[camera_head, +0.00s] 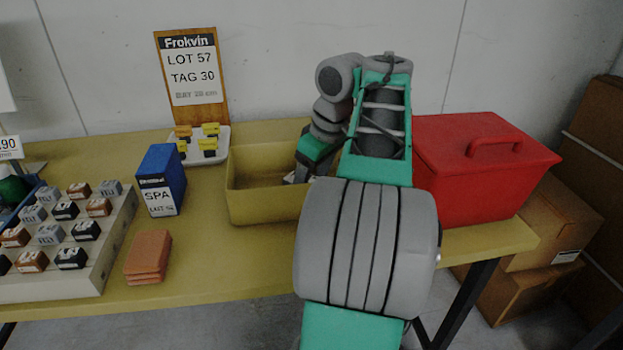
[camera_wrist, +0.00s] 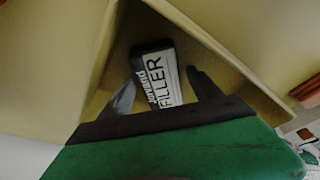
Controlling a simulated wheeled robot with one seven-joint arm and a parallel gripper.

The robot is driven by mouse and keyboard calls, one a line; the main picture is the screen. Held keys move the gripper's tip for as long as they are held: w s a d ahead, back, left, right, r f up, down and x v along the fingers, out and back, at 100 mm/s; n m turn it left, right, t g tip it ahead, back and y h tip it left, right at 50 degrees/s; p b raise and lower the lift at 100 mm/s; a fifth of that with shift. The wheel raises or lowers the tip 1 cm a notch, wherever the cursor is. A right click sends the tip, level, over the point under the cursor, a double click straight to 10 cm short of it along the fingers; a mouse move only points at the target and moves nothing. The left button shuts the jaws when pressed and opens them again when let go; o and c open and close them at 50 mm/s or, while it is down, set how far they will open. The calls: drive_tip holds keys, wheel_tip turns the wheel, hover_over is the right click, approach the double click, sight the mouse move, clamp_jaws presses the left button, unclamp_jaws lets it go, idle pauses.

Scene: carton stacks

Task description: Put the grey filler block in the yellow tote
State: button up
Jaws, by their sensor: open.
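The yellow tote (camera_head: 262,207) stands open on the table, left of the red box. My gripper (camera_head: 297,179) reaches down inside the tote, and my arm hides the tote's right part. In the wrist view, the filler block (camera_wrist: 155,76), dark with a grey-white face reading FILLER, is inside the tote near a corner of its walls (camera_wrist: 225,50). My gripper (camera_wrist: 160,82) is open, with one finger on each side of the block and a gap visible beside it. I cannot make out the block in the head view.
A red lidded box (camera_head: 480,165) stands right of the tote. A blue SPA box (camera_head: 162,182), brown slabs (camera_head: 148,257) and a compartment tray (camera_head: 105,245) are to the left. A white tray (camera_head: 220,158) and a sign (camera_head: 192,80) stand behind.

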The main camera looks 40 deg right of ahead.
drive_tip(key=p+v, duration=1)
drive_tip(key=v, duration=0.2)
drive_tip(key=shift+r+p, duration=0.15)
drive_tip(key=shift+p, duration=0.2)
